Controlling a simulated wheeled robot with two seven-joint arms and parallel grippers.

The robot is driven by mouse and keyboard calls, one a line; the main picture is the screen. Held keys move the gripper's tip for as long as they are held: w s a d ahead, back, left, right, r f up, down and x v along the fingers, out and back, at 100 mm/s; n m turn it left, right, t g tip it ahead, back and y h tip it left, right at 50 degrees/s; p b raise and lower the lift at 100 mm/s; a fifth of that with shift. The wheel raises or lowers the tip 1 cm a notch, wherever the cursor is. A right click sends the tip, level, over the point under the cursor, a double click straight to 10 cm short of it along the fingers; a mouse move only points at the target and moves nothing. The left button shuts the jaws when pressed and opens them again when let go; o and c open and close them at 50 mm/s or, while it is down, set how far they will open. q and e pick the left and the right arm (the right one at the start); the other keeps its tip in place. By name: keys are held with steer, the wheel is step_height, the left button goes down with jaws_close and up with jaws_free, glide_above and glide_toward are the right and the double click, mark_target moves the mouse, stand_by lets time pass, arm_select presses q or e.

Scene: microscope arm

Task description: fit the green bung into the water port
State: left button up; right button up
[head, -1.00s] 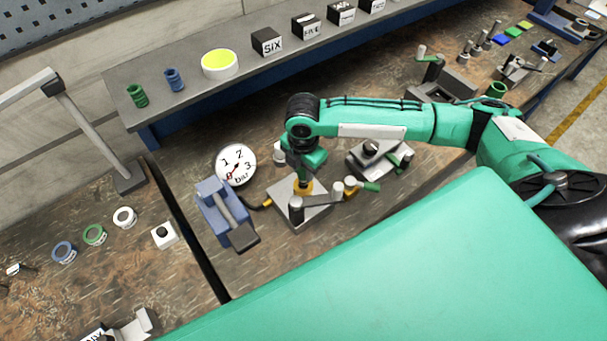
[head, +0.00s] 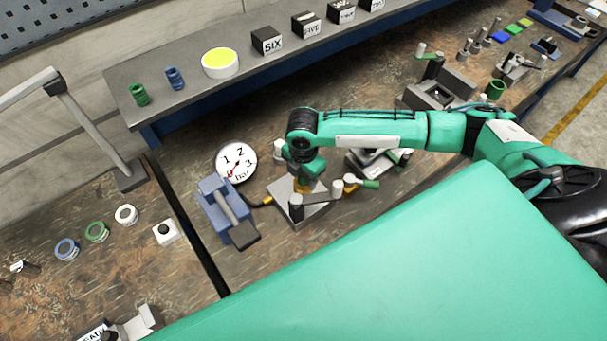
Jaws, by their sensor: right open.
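I cannot pick out a bung at the fitting. A small green spool-shaped piece (head: 139,94), which may be a bung, stands on the back shelf beside a blue one (head: 175,78). No label for a water port is readable. My left gripper is not in view.
A pressure dial (head: 236,162) and a blue clamp-like block (head: 222,208) stand left of the plate. Several rings and a white block (head: 165,232) lie on the left bench, past a dark gap. A green cup (head: 495,89) stands far right.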

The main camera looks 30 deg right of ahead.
step_height(320, 180, up, 12)
steer(key=b, duration=0.3)
steer(key=shift+f+b, duration=0.25)
steer(key=shift+b, duration=0.15)
steer(key=shift+r, duration=0.45)
steer(key=shift+f, duration=0.1)
